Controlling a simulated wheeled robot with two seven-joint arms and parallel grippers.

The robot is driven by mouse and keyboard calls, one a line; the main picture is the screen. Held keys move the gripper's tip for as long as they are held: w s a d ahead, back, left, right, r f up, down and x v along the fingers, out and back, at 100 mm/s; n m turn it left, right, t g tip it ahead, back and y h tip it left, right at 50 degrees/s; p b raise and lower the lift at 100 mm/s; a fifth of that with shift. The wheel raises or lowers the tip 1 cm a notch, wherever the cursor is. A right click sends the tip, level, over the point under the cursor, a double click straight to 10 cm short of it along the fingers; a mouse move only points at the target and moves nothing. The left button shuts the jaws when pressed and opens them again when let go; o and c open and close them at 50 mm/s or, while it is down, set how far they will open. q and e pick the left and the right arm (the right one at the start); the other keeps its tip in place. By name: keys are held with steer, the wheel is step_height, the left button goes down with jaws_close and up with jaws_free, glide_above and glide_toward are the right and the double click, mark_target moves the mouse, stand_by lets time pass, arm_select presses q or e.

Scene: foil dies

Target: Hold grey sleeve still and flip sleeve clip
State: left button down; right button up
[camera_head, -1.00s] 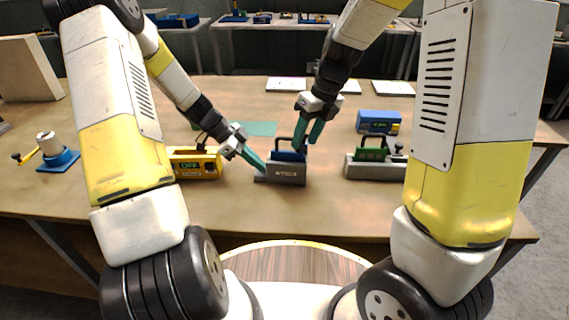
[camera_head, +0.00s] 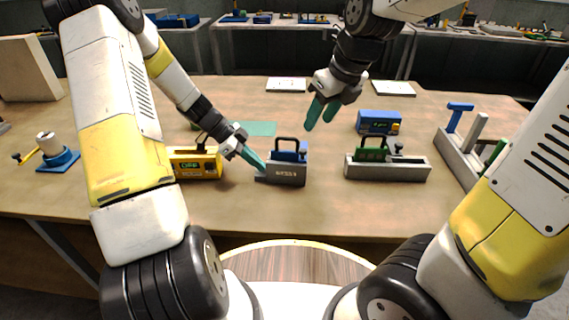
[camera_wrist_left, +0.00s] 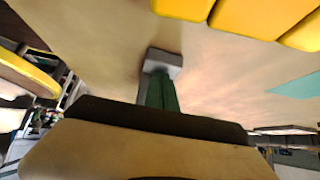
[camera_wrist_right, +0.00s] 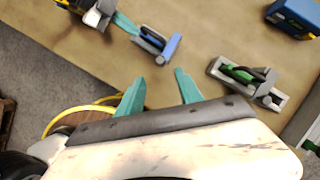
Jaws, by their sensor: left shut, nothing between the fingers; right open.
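The grey sleeve (camera_head: 287,174) stands on the table in front of my two arms, with a blue block and a dark handle-shaped clip (camera_head: 290,146) at its top. It also shows in the right wrist view (camera_wrist_right: 150,45). My left gripper (camera_head: 262,167) is shut with nothing between its fingers, its tips against or very near the sleeve's left end. In the left wrist view its green fingers reach a grey part of the sleeve (camera_wrist_left: 164,58). My right gripper (camera_head: 318,113) is open and empty, raised above and to the right of the sleeve, apart from it.
A yellow device (camera_head: 196,163) stands left of the sleeve. A grey holder with a green block (camera_head: 386,172) and a blue box (camera_head: 378,122) stand to the right. A grey rack (camera_head: 461,155) is at far right. The table's front middle is clear.

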steer(key=a+f+m+g+h, duration=0.2)
steer(key=f+m, duration=0.3)
steer(key=m, duration=0.5)
steer(key=w+a+f+m+g+h, duration=0.1)
steer(key=f+m, duration=0.4)
steer(key=m, duration=0.5)
steer(key=a+f+m+g+h, duration=0.3)
steer(key=a+f+m+h, duration=0.1)
steer(key=m, duration=0.6)
steer(key=shift+w+a+f, duration=0.15)
steer(key=shift+a+f, duration=0.45)
